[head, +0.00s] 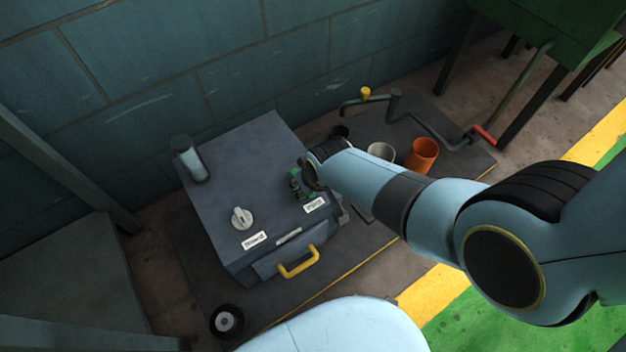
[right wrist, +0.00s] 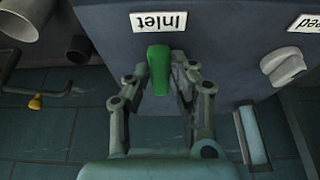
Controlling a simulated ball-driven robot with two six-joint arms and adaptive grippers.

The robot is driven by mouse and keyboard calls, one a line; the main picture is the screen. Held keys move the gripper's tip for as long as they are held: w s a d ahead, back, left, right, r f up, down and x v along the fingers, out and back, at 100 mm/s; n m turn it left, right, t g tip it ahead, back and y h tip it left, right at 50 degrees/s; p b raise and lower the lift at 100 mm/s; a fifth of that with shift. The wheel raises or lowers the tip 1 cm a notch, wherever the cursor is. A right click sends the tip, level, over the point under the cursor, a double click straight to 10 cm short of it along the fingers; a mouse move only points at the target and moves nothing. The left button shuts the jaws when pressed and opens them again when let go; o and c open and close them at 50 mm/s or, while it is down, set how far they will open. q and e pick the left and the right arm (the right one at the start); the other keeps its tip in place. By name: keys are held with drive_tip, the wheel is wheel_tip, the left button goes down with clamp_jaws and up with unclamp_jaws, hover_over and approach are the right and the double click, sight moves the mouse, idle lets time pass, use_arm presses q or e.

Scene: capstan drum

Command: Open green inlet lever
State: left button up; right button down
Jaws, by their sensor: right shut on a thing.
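The green inlet lever (right wrist: 158,70) stands out from the face of a dark grey box, beside a white Inlet label (right wrist: 158,21) that appears upside down in the right wrist view. My right gripper (right wrist: 159,88) has a finger on each side of the lever and is shut on it. In the head view, my right gripper (head: 298,184) is at the right part of the box top (head: 245,150); only small green parts show around the fingers, and the wrist hides some of the area. My left gripper is not in view.
A white knob (head: 241,218) and a second label (head: 254,240) are left of the lever. A yellow handle (head: 298,262) is on the box front.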

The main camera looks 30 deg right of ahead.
idle(0.5)
drive_tip(key=c, duration=1.2)
unclamp_jaws()
drive_tip(key=shift+o, duration=0.2)
drive_tip(key=v, duration=0.7)
drive_tip(key=shift+r, duration=0.25)
drive_tip(key=shift+s+a, duration=0.1)
drive_tip(key=s+d+f+g+p, duration=0.1)
drive_tip(key=s+d+f+p, duration=0.2)
drive_tip(key=s, duration=1.1)
drive_tip(key=s+d+f+m+g+h+p, duration=0.1)
drive_tip(key=s+d+f+p, duration=0.2)
drive_tip(key=s, duration=1.1)
drive_tip(key=s+d+f+g+p, duration=0.2)
drive_tip(key=s+d, duration=0.6)
drive_tip(key=s, duration=0.6)
drive_tip(key=shift+d+f+h+p, duration=0.2)
drive_tip(key=shift+f+h+p, duration=0.15)
drive_tip(key=shift+p, duration=0.45)
